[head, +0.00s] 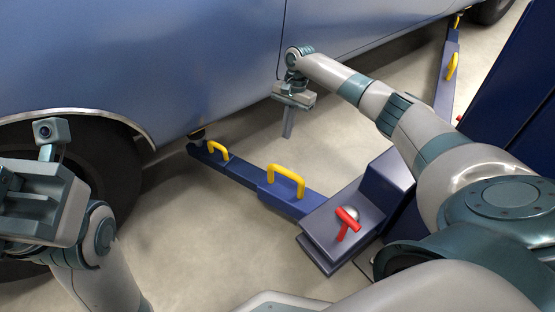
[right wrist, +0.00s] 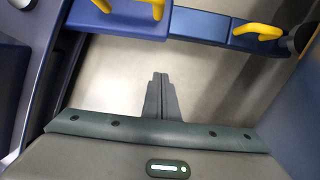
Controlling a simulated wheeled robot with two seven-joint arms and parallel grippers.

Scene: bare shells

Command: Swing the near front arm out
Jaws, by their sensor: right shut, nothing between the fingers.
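The near front lift arm (head: 240,174) is a blue bar with two yellow handles, (head: 287,178) and (head: 217,151). It runs from a dark blue carriage to a tip under the car's sill. A red lever (head: 346,221) sits on its pivot block (head: 325,226). My right gripper (head: 287,134) is beyond the arm, beside the car door, pointing down, shut and empty. In the right wrist view its closed fingers (right wrist: 161,88) point at bare floor; the blue arm (right wrist: 195,24) crosses the top, apart from them. My left gripper (head: 35,200) is at the left, fingers not clear.
The light blue car (head: 180,60) fills the back left, its front wheel (head: 105,165) behind my left gripper. The dark blue post (head: 510,90) stands right. Another blue arm (head: 447,80) with yellow handles lies behind my right arm. The floor (head: 215,245) before the near arm is clear.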

